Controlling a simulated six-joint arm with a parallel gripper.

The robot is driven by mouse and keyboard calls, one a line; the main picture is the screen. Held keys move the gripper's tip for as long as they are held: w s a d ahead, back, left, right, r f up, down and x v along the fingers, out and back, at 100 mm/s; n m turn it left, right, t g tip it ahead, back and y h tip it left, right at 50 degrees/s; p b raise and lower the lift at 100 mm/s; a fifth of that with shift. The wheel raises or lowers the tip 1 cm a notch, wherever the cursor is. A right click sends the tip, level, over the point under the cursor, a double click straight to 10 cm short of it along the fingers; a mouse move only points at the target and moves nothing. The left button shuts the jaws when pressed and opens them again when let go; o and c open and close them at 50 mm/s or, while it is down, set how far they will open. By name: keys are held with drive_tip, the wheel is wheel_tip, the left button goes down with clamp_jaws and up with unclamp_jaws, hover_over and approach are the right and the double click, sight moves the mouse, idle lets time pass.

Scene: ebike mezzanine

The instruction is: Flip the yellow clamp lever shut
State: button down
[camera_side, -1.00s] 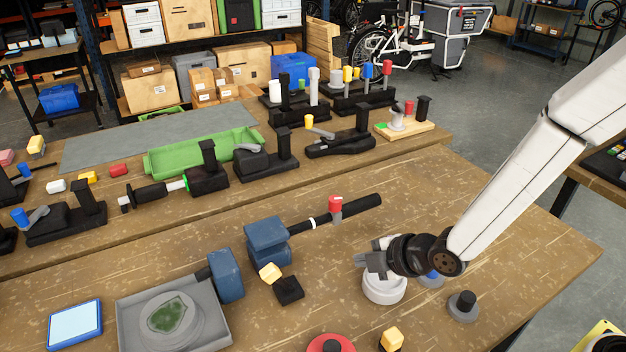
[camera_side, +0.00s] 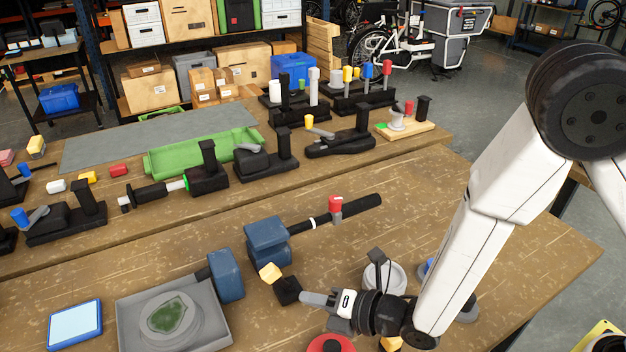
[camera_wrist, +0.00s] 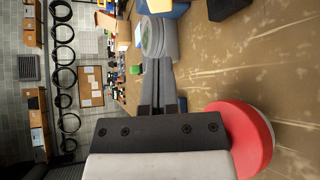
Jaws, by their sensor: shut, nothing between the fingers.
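A yellow cap (camera_side: 270,272) shows beside a small black block (camera_side: 288,290), just below the blue clamp body (camera_side: 267,240) on the near table. I cannot tell whether this cap tips a lever or which way a lever lies. Another yellow tip (camera_side: 309,120) is on a grey lever of a black clamp (camera_side: 345,143) on the far table. My gripper (camera_side: 304,297) is shut and empty, low over the near table, pointing left, just right of the black block. Contact cannot be told. In the wrist view its shut fingers (camera_wrist: 158,65) point toward a round grey piece (camera_wrist: 155,38).
A grey tray (camera_side: 215,337) with a round piece lies left of my gripper. A red disc (camera_side: 331,343) is close below it and shows in the wrist view (camera_wrist: 252,135). A white round part (camera_side: 397,278) stands behind.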

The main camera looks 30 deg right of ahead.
sight(278, 271)
drive_tip(key=shift+w, duration=0.1)
idle(0.3)
drive_tip(key=shift+x, duration=4.95)
drive_tip(key=shift+d+r+m+y, duration=0.2)
drive_tip(key=shift+m+y, duration=0.1)
drive_tip(key=shift+d+r+m+t+y, duration=0.2)
drive_tip(key=shift+d+m+t+y, duration=0.1)
drive_tip(key=shift+d+m, duration=0.1)
drive_tip(key=shift+d+r+m+t+y, duration=0.2)
drive_tip(key=shift+d+m+t+y, duration=0.2)
drive_tip(key=shift+d+m, duration=0.2)
drive_tip(key=shift+d+r+m+t+y, duration=0.2)
drive_tip(key=shift+d+m+t+y, duration=0.1)
drive_tip(key=shift+d+m+t, duration=0.25)
drive_tip(key=shift+d+r+m, duration=0.1)
drive_tip(key=shift+d+m, duration=0.05)
drive_tip(key=shift+m, duration=0.1)
drive_tip(key=shift+d+r, duration=0.1)
drive_tip(key=shift+d, duration=0.75)
drive_tip(key=shift+a, duration=0.1)
